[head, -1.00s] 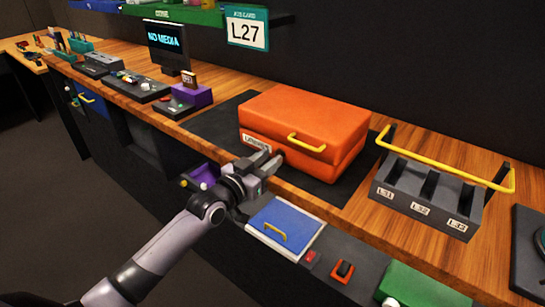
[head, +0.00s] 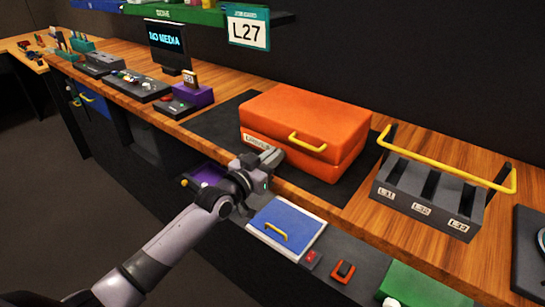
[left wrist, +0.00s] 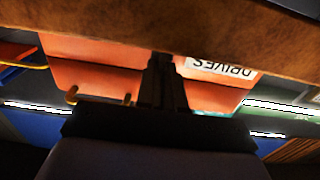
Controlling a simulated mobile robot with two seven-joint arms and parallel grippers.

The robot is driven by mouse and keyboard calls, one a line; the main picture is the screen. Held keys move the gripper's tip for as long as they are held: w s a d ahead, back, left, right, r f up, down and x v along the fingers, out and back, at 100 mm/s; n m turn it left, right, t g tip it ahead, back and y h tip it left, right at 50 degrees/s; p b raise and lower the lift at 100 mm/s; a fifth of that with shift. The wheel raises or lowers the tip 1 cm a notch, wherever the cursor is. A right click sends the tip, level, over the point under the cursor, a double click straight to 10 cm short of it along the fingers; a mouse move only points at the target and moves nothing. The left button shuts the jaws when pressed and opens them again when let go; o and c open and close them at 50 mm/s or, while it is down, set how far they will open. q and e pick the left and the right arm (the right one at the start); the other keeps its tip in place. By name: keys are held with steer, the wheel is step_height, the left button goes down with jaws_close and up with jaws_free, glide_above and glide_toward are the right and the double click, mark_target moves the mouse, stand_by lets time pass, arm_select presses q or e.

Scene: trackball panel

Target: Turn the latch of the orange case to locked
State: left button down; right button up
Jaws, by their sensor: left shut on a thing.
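The orange case (head: 308,112) lies closed on a dark mat on the wooden bench, with a yellow handle (head: 307,142) and a DRIVES label (head: 256,142) on its front. My left gripper (head: 270,157) is at the left part of the case's front, just right of the label, its fingers shut on the latch there. The latch itself is hidden behind the fingers, so its angle cannot be told. In the left wrist view the dark fingers (left wrist: 163,85) are close together against the orange front (left wrist: 95,65), beside the upside-down label (left wrist: 220,67). My right gripper is not in view.
A grey rack (head: 425,198) with a yellow bar stands right of the case. A purple box (head: 192,95) and a monitor (head: 167,42) stand left. Below the bench edge is a panel with a blue lid (head: 287,226) and switches (head: 343,271).

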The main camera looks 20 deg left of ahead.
arm_select(q)
steer(key=shift+n, duration=0.3)
steer(key=n, duration=0.4)
steer(key=shift+a+f, duration=0.1)
steer(key=shift+a, duration=0.1)
steer(key=n, duration=0.4)
steer(key=shift+w+a+f+n+b, duration=0.1)
steer(key=shift+a+f+n+b, duration=0.1)
steer(key=shift+n+b, duration=0.15)
steer(key=n, duration=0.4)
steer(key=shift+f, duration=0.1)
steer(key=shift+a+f+n+b, duration=0.1)
steer(key=shift+n+b, duration=0.05)
steer(key=shift+n, duration=0.95)
steer(key=shift+f+n+b, duration=0.1)
steer(key=shift+n+b, duration=0.05)
steer(key=shift+n, duration=0.9)
steer(key=c, duration=1.3)
jaws_free()
steer(key=shift+o, duration=0.2)
